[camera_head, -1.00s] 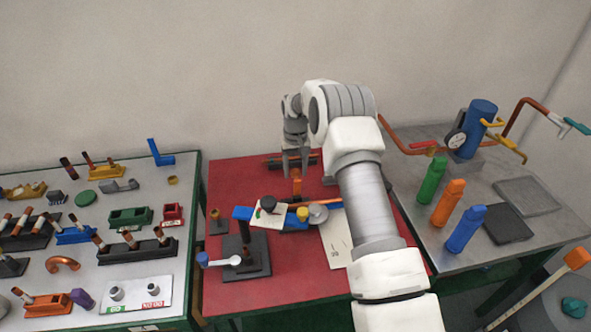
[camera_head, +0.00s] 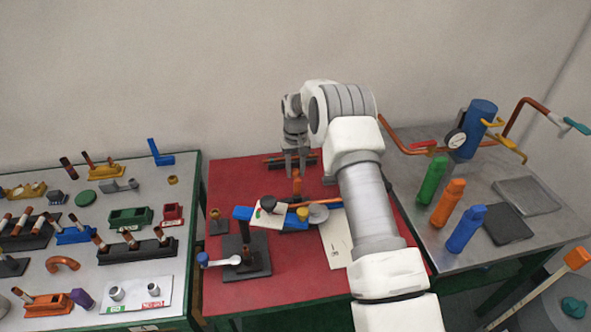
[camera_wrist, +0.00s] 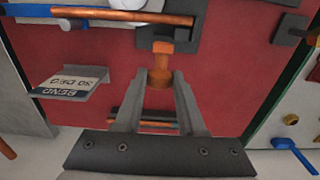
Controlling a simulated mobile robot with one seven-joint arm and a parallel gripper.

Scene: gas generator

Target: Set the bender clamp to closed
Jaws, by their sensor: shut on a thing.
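The bender stands on the red table, with a blue arm (camera_head: 243,213), a dark base (camera_head: 247,262) and a grey disc (camera_head: 318,213). A copper tube (camera_wrist: 120,15) lies along it in the wrist view. An upright orange piece (camera_head: 297,184), which looks like the clamp's handle, stands at the bender's far side. It also shows in the wrist view (camera_wrist: 162,60). My gripper (camera_head: 296,174) points down behind the bender, its fingers shut on the orange piece. In the wrist view my gripper (camera_wrist: 162,80) has one finger on each side of it. The clamp's inner parts are too small to judge.
A lever with a blue knob (camera_head: 203,259) sticks out at front left. A white card (camera_head: 337,243) lies right of the bender. Copper tubes (camera_wrist: 145,122) lie behind my gripper. Fittings crowd the left table; coloured bottles (camera_head: 448,203) stand on the right table.

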